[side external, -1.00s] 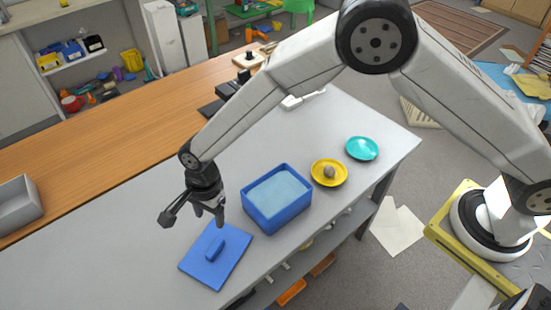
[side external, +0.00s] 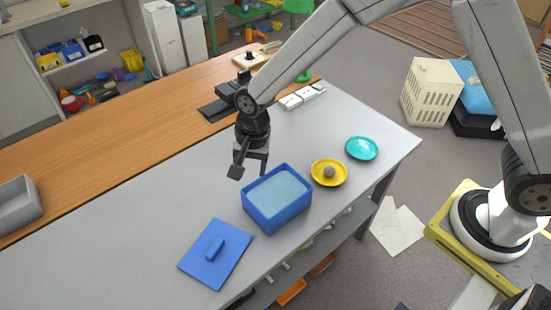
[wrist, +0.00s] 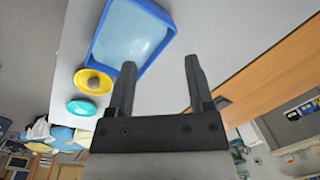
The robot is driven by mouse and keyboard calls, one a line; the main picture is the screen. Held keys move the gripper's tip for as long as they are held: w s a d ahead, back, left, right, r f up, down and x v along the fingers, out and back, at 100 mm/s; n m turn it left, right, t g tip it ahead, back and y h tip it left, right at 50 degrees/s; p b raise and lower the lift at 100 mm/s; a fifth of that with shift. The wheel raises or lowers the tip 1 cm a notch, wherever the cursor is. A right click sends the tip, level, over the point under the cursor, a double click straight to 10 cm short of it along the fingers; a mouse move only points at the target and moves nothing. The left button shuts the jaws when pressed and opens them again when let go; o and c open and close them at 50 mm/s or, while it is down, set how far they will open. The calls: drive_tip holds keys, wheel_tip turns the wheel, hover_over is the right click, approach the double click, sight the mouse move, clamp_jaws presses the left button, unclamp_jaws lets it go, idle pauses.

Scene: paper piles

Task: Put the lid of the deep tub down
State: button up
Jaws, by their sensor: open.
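The blue lid (side external: 228,262) with its raised bar handle (side external: 214,249) lies flat on the grey table, in front and to the left of the tub in the side view. The deep blue tub (side external: 277,219) stands uncovered, with a pale blue surface showing inside. The tub also shows at the top of the wrist view (wrist: 157,12). My gripper (side external: 251,172) is open and empty, above the table just behind the tub. Its two spread fingers (wrist: 160,68) show in the wrist view with nothing between them. The lid is out of the wrist view.
A yellow plate (side external: 341,180) with a round grey object (side external: 329,172) stands right of the tub, and a teal plate (side external: 362,148) lies beyond it. A grey bin (side external: 18,205) is at the far left. The table's left part is clear.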

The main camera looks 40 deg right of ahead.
drive_tip(key=s+d+r+n+t, duration=0.1)
drive_tip(key=s+d+r+n, duration=0.2)
drive_tip(key=s+d, duration=0.3)
drive_tip(key=s+d+r+n+t+h, duration=0.1)
drive_tip(key=s+d+r+n, duration=0.2)
drive_tip(key=d, duration=1.1)
drive_tip(key=s+n, duration=0.3)
drive_tip(key=s, duration=0.1)
drive_tip(key=shift+s+d+r, duration=0.15)
drive_tip(key=shift+d+r, duration=0.05)
drive_tip(key=shift+r, duration=0.05)
